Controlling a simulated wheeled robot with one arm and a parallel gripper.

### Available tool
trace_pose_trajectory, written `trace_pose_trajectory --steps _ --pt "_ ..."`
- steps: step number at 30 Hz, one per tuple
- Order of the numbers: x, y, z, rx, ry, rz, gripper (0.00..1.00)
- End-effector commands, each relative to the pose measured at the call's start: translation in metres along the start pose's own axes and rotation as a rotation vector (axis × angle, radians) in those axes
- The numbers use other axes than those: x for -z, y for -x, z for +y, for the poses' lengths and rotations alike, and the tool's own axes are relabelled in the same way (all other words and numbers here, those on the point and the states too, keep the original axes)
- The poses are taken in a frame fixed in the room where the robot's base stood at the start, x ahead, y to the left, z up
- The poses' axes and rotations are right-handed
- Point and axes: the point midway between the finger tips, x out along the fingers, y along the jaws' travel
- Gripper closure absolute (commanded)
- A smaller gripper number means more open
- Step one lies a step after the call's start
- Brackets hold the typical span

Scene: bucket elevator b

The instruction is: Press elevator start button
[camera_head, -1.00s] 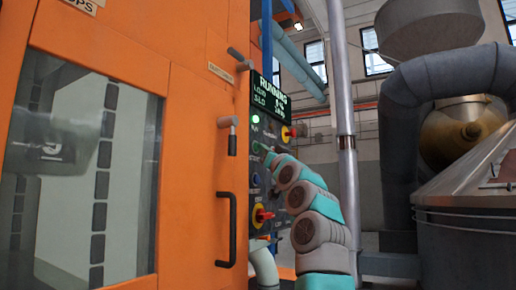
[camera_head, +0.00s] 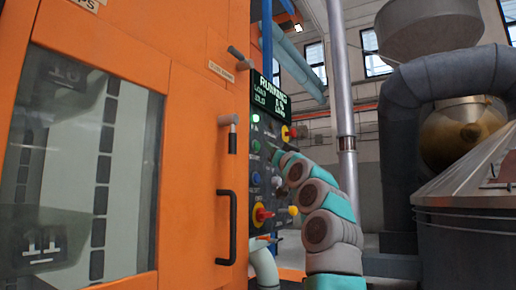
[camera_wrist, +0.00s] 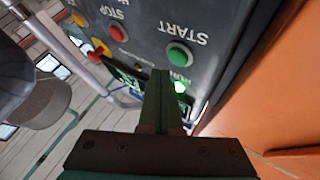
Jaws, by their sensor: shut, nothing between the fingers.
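The green START button (camera_head: 255,146) sits on the dark control panel beside the orange housing. It shows large in the wrist view (camera_wrist: 179,54), fully uncovered, with its label upside down. A green RUN lamp (camera_wrist: 180,87) glows next to it, and it also glows in the head view (camera_head: 255,118). The display (camera_head: 268,95) reads RUNNING. My gripper (camera_wrist: 164,73) is shut and empty. Its tips stand off the panel, apart from the START button. In the head view the gripper is mostly hidden by my arm.
A red STOP button (camera_wrist: 117,31) is beside START. A red-and-yellow knob (camera_head: 261,215) juts from the lower panel. A black door handle (camera_head: 227,228) and a grey latch (camera_head: 231,134) stick out left of the panel. A grey pole (camera_head: 341,100) stands behind my arm.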

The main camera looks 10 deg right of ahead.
Motion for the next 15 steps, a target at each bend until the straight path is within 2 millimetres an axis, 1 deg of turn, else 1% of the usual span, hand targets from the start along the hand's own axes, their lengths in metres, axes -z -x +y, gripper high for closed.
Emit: trace_pose_trajectory --steps 12,15 --pt "0.018 0.027 0.021 -0.002 0.000 0.001 1.00" --pt "0.021 0.030 0.022 -0.001 0.000 0.001 1.00"
